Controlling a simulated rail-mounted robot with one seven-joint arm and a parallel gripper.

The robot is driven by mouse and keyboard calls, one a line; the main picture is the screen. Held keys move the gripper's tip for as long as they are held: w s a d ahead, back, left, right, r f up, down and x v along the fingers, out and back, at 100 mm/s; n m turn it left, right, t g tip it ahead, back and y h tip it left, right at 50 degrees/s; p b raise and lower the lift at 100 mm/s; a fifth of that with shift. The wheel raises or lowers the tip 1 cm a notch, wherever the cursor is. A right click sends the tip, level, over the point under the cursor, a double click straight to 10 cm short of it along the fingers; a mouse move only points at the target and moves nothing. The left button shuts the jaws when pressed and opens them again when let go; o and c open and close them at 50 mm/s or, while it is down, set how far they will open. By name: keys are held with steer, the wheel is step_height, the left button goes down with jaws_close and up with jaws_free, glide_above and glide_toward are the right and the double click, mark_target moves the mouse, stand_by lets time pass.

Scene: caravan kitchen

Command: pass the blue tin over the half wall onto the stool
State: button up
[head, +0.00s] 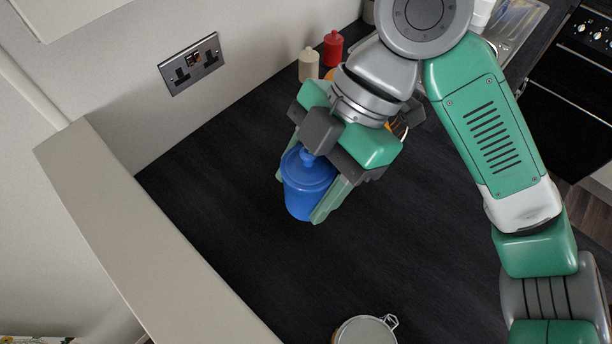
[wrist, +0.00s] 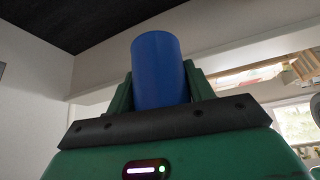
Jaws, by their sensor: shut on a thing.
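The blue tin (head: 306,187) is a lidded cylinder with a knob on top, in the middle of the head view. My gripper (head: 318,195) is shut on it, with green fingers on both sides. In the wrist view the tin (wrist: 160,72) stands between the fingers. The tin appears held over the dark worktop (head: 400,240); the gap beneath it cannot be judged. The half wall (head: 140,240), with a pale flat top, runs diagonally to the left of the tin. The stool is not seen in either view.
A red bottle (head: 333,48) and a cream bottle (head: 309,65) stand at the back near my arm. A lidded jar (head: 366,331) sits at the worktop's front edge of the picture. A wall socket (head: 191,64) is at upper left. The worktop between tin and half wall is clear.

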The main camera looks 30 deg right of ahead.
steer(key=s+a, duration=0.4)
steer(key=a, duration=0.8)
steer(key=s+a+p, duration=0.1)
steer(key=s+a, duration=0.3)
steer(key=a, duration=0.9)
steer(key=s+a+p, duration=0.1)
steer(key=s+a, duration=0.3)
steer(key=a, duration=0.8)
steer(key=shift+s+a, duration=0.3)
steer(key=shift+a, duration=0.1)
